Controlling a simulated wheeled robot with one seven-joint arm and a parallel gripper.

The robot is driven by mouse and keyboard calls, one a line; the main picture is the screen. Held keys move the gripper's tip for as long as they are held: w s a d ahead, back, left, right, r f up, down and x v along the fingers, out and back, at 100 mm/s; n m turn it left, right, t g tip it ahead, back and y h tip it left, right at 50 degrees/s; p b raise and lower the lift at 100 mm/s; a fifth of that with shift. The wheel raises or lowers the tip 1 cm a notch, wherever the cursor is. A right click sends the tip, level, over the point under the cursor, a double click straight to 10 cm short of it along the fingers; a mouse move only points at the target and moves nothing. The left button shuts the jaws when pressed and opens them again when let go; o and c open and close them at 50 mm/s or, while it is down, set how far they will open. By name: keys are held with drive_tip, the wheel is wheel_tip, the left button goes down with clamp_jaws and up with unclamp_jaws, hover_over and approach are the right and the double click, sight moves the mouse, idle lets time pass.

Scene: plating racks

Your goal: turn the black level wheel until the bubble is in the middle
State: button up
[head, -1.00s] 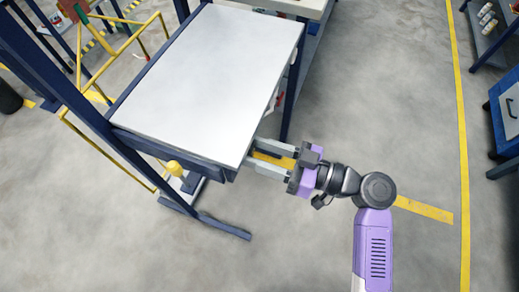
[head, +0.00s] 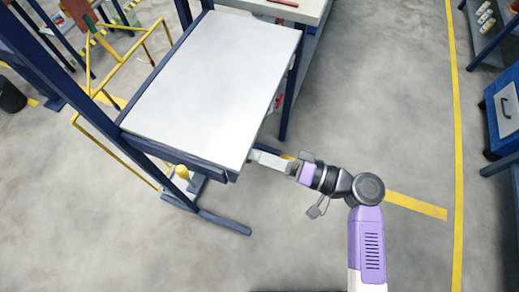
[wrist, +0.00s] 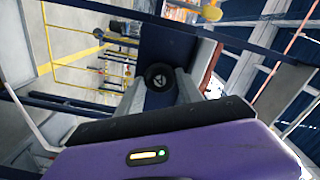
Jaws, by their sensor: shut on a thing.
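The black level wheel (wrist: 160,77) shows in the wrist view as a small dark round knob with a pale mark on its face. My gripper (wrist: 161,88) has its two grey fingers on either side of the wheel and is shut on it. In the head view my gripper (head: 256,158) reaches in at the near right corner of the white-topped table (head: 215,80), and its fingertips and the wheel are hidden there. I cannot make out the level's bubble in either view.
Dark blue table legs and frame bars stand around the near corner. A yellow rail (head: 115,152) runs along the left. A blue cabinet (head: 503,117) stands at the far right. The grey floor around my arm is clear.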

drive_tip(key=shift+m+p, duration=1.05)
drive_tip(key=shift+m, duration=0.85)
drive_tip(key=o, duration=1.4)
drive_tip(key=shift+r, duration=0.15)
